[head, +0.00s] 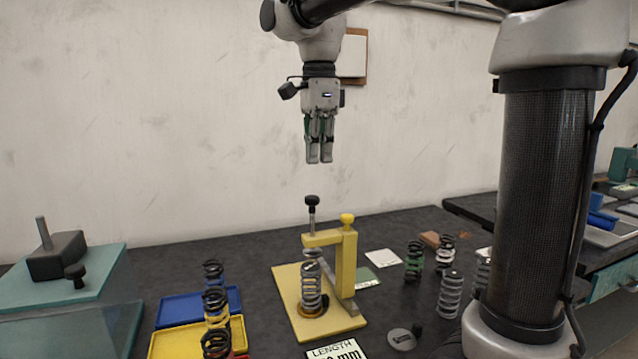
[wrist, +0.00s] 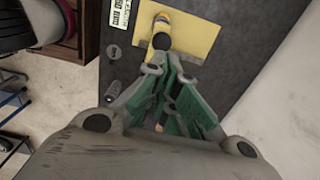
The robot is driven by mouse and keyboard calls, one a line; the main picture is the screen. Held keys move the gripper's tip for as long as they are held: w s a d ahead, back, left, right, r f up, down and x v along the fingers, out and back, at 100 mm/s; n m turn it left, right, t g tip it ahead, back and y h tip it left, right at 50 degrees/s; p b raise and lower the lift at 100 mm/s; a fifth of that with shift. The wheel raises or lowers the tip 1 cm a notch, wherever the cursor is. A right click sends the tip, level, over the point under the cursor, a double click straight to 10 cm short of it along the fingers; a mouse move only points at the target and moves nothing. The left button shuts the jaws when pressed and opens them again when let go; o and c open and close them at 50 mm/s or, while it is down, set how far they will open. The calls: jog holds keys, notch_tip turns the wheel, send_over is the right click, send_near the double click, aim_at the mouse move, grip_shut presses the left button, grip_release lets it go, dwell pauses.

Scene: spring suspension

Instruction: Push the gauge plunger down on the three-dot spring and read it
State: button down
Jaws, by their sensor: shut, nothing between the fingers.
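The yellow gauge stand (head: 346,255) stands on the dark bench, on a yellow base plate (head: 342,322). Its plunger, a metal rod with a black knob (head: 311,201), sticks up high above the frame's arm. A grey coil spring (head: 311,285) stands upright in the gauge under the plunger. I cannot make out dots on it. My gripper (head: 319,160) is shut and empty, pointing down, above the black knob with a clear gap. The wrist view shows the knob (wrist: 161,41) ahead of the fingers and the yellow base plate (wrist: 200,32).
A LENGTH card (head: 338,351) lies in front of the gauge, partly cut off, its number unclear. A blue tray (head: 172,308) and a yellow tray (head: 165,345) with springs lie left. A green spring (head: 414,262) and several others stand right. A yellow knob (head: 347,219) tops the stand.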

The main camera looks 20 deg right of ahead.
notch_tip(320, 180, down, 7)
jog(key=shift+r, duration=0.15)
dwell(0.4)
